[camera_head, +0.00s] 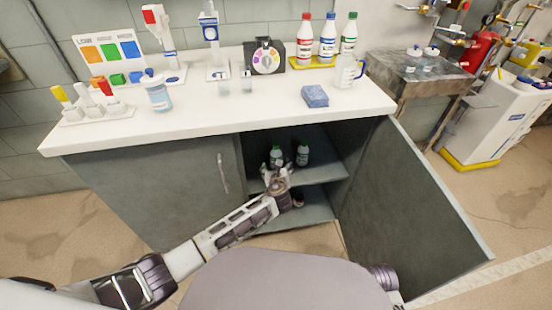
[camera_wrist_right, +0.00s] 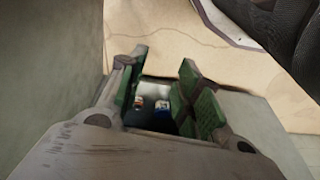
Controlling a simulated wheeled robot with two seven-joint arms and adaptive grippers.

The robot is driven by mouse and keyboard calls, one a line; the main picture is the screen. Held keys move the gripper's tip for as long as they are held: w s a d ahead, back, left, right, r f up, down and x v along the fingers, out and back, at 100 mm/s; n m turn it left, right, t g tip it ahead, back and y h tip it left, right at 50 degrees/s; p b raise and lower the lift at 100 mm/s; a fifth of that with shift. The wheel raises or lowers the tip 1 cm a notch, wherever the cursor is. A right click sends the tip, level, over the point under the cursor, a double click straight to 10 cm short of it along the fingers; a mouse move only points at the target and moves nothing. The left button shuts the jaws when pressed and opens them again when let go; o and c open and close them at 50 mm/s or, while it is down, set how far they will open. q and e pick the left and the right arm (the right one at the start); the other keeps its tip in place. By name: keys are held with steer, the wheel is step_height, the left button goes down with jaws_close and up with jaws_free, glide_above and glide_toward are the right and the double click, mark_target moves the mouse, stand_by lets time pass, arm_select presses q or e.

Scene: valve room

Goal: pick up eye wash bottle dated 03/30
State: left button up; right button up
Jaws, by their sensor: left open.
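Two small bottles with green caps and white labels stand on the upper shelf of the open cabinet, a left bottle (camera_head: 277,155) and a right bottle (camera_head: 302,155). The dates on their labels are too small to read. My left gripper (camera_head: 276,175) is open at the shelf's front, just before the left bottle and partly covering its lower part. I cannot tell whether it touches the bottle. A darker small item (camera_head: 298,200) shows on the lower shelf, partly hidden by my left arm. My right gripper (camera_wrist_right: 160,95) is open, its green-padded fingers apart with nothing held.
The cabinet door (camera_head: 415,205) stands open on the right; the left door (camera_head: 160,190) is shut. The white counter (camera_head: 220,118) overhangs the opening and holds bottles, a blue sponge (camera_head: 315,96) and a measuring jug (camera_head: 345,72). A sink (camera_head: 412,68) stands at the right.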

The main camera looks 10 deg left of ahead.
arm_select(q)
steer(key=shift+m, duration=1.3)
arm_select(e)
steer(key=shift+s, duration=0.2)
steer(key=shift+w, duration=0.1)
